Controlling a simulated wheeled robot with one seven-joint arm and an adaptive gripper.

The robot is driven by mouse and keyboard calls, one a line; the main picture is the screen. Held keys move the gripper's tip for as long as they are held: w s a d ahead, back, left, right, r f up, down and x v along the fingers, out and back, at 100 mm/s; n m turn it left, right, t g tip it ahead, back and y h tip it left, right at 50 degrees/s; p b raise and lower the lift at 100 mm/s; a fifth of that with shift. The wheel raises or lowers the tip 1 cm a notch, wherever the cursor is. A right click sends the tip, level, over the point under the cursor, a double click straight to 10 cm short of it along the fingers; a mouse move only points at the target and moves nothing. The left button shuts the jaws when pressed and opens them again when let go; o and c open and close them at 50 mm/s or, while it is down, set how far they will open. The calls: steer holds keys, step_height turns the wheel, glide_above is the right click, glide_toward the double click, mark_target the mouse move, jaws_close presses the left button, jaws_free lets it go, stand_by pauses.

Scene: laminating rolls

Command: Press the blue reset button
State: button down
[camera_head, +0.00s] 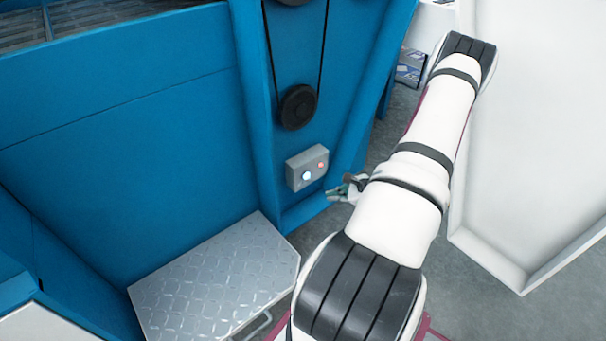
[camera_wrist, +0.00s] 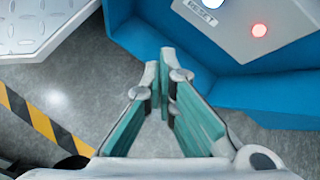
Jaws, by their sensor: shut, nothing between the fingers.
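The blue reset button (camera_head: 306,176) is on the front of a small grey control box (camera_head: 307,166) on the blue machine. It looks pale and lit in the head view. A red lit button (camera_head: 320,165) sits to its right, and also shows in the wrist view (camera_wrist: 259,30). In the wrist view a "RESET" label (camera_wrist: 203,14) is at the top edge, and a bright part of the blue button (camera_wrist: 212,3) is cut off there. My gripper (camera_head: 333,194) is shut and empty, below and to the right of the box; its fingertips (camera_wrist: 160,58) also show in the wrist view, apart from the box.
A metal tread-plate step (camera_head: 215,285) stands at the machine's foot, left of my arm. A black pulley with a belt (camera_head: 298,107) is above the box. A white panel (camera_head: 530,130) stands at the right. Yellow-black floor tape (camera_wrist: 38,120) shows in the wrist view.

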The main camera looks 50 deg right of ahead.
mark_target(306, 176)
steer(key=shift+s+d+f, duration=0.1)
steer(key=shift+s+f, duration=0.15)
steer(key=shift+f, duration=0.15)
steer(key=w+d, duration=0.2)
steer(key=w, duration=0.6)
steer(key=shift+w+b, duration=0.3)
steer(key=shift+b, duration=0.05)
steer(key=shift+w, duration=0.15)
stand_by(1.2)
steer(key=shift+w+d, duration=0.1)
steer(key=shift+w, duration=0.2)
